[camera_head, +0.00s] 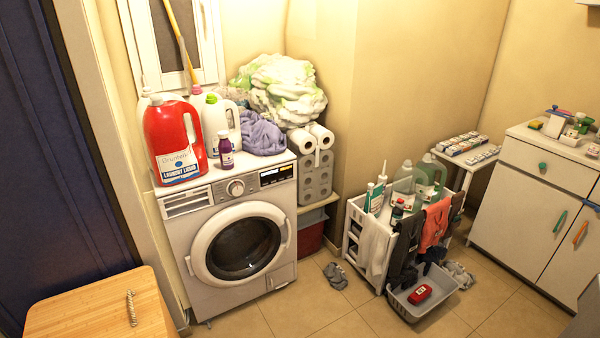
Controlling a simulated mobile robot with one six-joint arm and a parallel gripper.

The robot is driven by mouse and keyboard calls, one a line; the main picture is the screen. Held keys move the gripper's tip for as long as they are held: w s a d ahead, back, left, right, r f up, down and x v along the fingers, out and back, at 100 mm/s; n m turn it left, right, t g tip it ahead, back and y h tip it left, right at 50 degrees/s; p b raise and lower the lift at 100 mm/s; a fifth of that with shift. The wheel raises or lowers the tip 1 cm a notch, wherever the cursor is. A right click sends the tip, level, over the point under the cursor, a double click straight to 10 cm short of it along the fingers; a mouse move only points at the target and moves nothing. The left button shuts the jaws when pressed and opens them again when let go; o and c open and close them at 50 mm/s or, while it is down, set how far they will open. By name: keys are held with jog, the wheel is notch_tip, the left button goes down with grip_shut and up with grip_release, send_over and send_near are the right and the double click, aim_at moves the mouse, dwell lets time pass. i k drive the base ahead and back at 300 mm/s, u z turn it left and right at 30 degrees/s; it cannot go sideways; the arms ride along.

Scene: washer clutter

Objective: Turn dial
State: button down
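A white front-loading washing machine (200,280) stands against the back wall, left of centre. Its round silver dial (236,188) sits on the front control panel, between the detergent drawer (186,203) on the left and the lit display (276,174) on the right. The mark on the dial is too small to read. The round door (242,243) below looks shut. Nothing covers the dial. My gripper is not in this view.
A red detergent jug (175,140), a small purple bottle (226,154) and purple cloth (262,134) sit on the washer. A wooden surface (95,308) is at front left. A white rack (356,215) with bottles and clothes stands right. Floor before the washer is clear.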

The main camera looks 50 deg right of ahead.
aim_at(236, 189)
jog(key=u, duration=1.65)
jog(key=k, duration=0.1)
jog(key=z, duration=2.75)
jog(key=k, duration=0.9)
jog(key=u, duration=0.2)
jog(key=i, duration=0.7)
jog(key=z, duration=0.05)
